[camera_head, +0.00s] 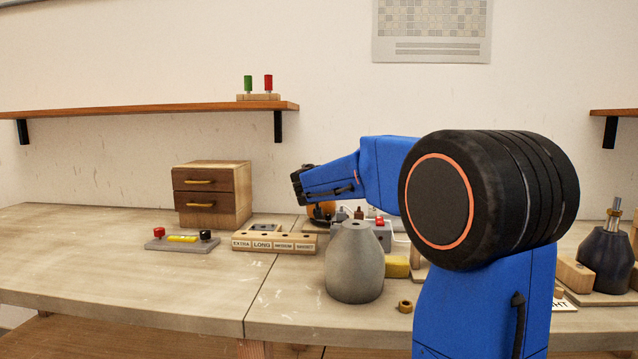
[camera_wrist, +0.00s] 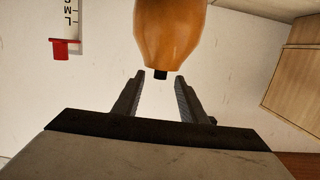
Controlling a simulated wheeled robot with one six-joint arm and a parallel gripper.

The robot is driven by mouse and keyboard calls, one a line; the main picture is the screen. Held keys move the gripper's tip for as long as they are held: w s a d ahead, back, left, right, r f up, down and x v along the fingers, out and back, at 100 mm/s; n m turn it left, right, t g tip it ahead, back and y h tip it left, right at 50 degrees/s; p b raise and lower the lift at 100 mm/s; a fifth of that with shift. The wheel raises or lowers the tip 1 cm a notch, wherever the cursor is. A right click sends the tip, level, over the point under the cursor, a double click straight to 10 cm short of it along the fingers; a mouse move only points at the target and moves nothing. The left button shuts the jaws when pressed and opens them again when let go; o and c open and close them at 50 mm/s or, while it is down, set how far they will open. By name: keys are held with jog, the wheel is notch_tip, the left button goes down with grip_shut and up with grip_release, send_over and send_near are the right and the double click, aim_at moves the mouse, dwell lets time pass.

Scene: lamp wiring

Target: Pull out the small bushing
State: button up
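My gripper (camera_wrist: 160,78) is open, with its two dark fingers apart. An orange, rounded body (camera_wrist: 170,30) with a short black tip (camera_wrist: 160,75) shows just ahead in the wrist view. The tip lies between the fingertips in the picture; I see no contact. In the head view my gripper (camera_head: 299,187) is beyond the grey cone, and part of the orange body (camera_head: 325,210) shows behind it. I cannot tell which part is the small bushing. A small brass ring (camera_head: 405,306) lies near the table's front.
A grey cone (camera_head: 354,265) stands in front of my arm. A labelled wooden rack (camera_head: 273,242), a small drawer cabinet (camera_head: 212,193) and a terminal board (camera_head: 182,241) are to the left. A red slider (camera_wrist: 62,48) shows in the wrist view. The left front of the table is clear.

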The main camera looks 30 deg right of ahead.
jog(key=shift+w+d, duration=0.2)
jog(key=shift+w, duration=0.15)
grip_shut()
jog(key=shift+r, duration=0.6)
dwell(0.8)
jog(key=shift+r, duration=2.05)
